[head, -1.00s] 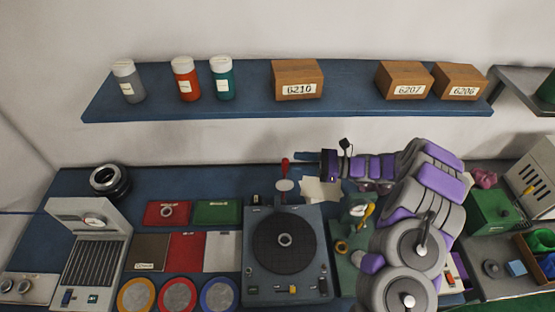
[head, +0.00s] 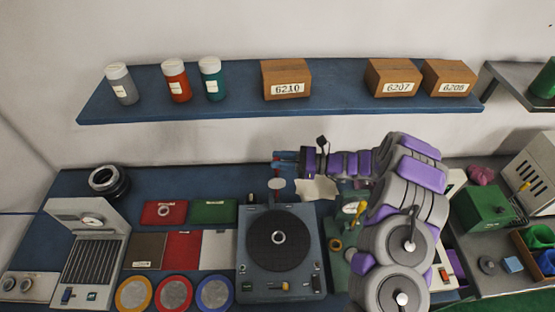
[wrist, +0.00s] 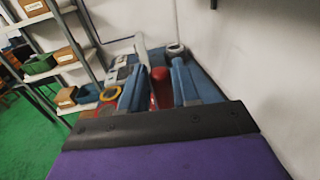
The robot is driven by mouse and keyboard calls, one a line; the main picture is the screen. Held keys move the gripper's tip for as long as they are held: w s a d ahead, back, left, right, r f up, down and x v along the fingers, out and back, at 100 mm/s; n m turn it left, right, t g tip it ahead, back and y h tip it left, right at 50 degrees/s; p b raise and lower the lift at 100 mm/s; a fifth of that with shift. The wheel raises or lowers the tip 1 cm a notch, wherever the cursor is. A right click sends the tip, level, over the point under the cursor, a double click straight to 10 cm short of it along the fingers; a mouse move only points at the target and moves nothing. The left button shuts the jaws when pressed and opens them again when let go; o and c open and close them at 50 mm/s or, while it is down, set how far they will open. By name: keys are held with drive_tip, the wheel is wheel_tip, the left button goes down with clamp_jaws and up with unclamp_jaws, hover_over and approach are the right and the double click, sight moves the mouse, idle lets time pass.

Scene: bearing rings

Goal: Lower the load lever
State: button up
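The load lever is a red handle that stands at the back of the grey-blue machine (head: 300,260) with the dark round plate. In the head view its red top is mostly hidden by my gripper (head: 285,159), above a pale round disc (head: 277,184). In the wrist view the red lever (wrist: 160,90) stands upright between the two blue fingers of my gripper (wrist: 158,85). The fingers are apart, one on each side of it. The right finger looks very close to the lever; I cannot tell whether it touches. A small ring (head: 278,238) lies on the round plate.
A blue shelf (head: 220,100) with bottles and boxes runs above the bench. Red and green trays and coloured round pads lie left of the machine. A green device (head: 340,262) stands to its right, under my arm. A black ring stack (head: 108,181) sits at the back left.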

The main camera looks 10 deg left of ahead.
drive_tip(key=shift+d, duration=0.3)
drive_tip(key=shift+c, duration=1.4)
drive_tip(key=shift+a, duration=0.3)
drive_tip(key=shift+c, duration=0.8)
drive_tip(key=shift+s+a, duration=0.15)
drive_tip(key=shift+a, duration=0.45)
clamp_jaws()
drive_tip(key=shift+d, duration=0.1)
